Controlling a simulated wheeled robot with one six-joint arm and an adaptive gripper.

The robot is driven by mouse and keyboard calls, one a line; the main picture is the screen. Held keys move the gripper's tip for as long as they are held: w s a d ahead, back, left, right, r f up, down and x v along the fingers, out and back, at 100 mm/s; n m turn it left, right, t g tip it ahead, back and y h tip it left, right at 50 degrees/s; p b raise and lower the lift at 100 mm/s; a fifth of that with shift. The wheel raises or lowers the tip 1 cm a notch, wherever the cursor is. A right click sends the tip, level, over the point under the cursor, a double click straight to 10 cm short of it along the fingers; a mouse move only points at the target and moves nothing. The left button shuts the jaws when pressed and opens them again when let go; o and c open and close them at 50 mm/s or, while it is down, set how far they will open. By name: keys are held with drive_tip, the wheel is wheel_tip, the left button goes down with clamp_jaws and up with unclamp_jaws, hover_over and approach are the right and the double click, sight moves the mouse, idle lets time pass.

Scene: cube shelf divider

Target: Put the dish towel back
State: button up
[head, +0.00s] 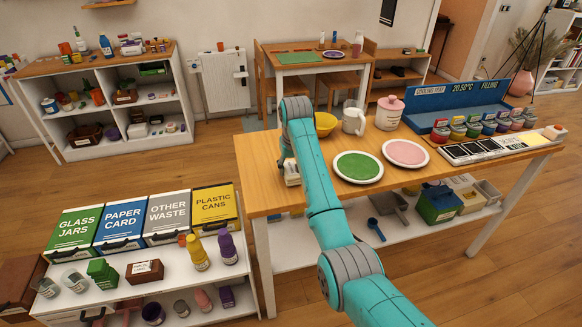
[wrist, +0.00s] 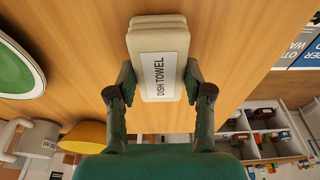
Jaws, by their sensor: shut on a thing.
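The dish towel (wrist: 158,70) is a folded cream block with a white label reading "DISH TOWEL". It sits between the two fingers of my gripper (wrist: 160,82) in the wrist view, with the wooden table top behind it. In the head view the towel (head: 291,172) shows just below my gripper (head: 288,158), near the left edge of the table. My gripper is shut on the towel. My arm hides part of the table and of the gripper. I cannot tell whether the towel touches the table top.
The wooden table (head: 262,185) also holds a yellow bowl (head: 325,124), a white mug (head: 353,118), a lidded jar (head: 389,113), a green plate (head: 358,167) and a pink plate (head: 405,153). Labelled bins (head: 168,216) stand left. A cube shelf (head: 110,95) is at the back left.

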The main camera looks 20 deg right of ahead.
sight(292, 172)
drive_tip(key=shift+f, duration=0.4)
drive_tip(key=o, duration=1.1)
drive_tip(key=o, duration=0.6)
drive_tip(key=shift+c, duration=0.2)
drive_tip(key=shift+v, duration=4.05)
